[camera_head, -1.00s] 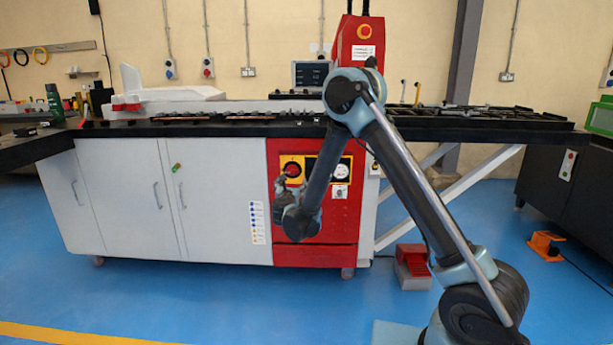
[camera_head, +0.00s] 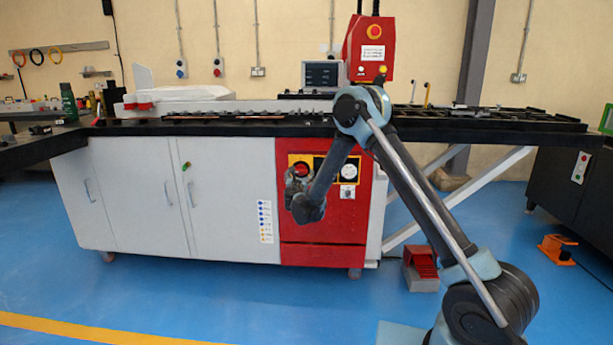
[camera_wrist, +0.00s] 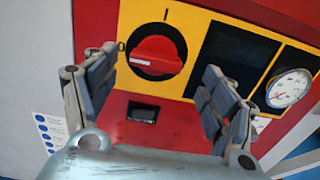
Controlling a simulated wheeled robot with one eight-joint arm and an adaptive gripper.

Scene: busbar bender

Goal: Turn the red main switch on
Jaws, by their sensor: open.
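The red main switch (camera_wrist: 157,54) is a round red knob on a yellow plate on the machine's red front panel. In the wrist view its white mark points left, toward the O, and the I mark is above the knob. In the head view the switch (camera_head: 301,169) is partly hidden by my gripper (camera_head: 292,185). In the wrist view my gripper (camera_wrist: 155,88) is open and empty, with one finger on each side below the knob. The fingers appear apart from the knob; the exact distance to the panel cannot be told.
A dark display window (camera_wrist: 234,55) and a round white gauge (camera_wrist: 289,88) sit right of the switch. A small black socket (camera_wrist: 142,112) is below it. The black worktop (camera_head: 240,128) overhangs the panel.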

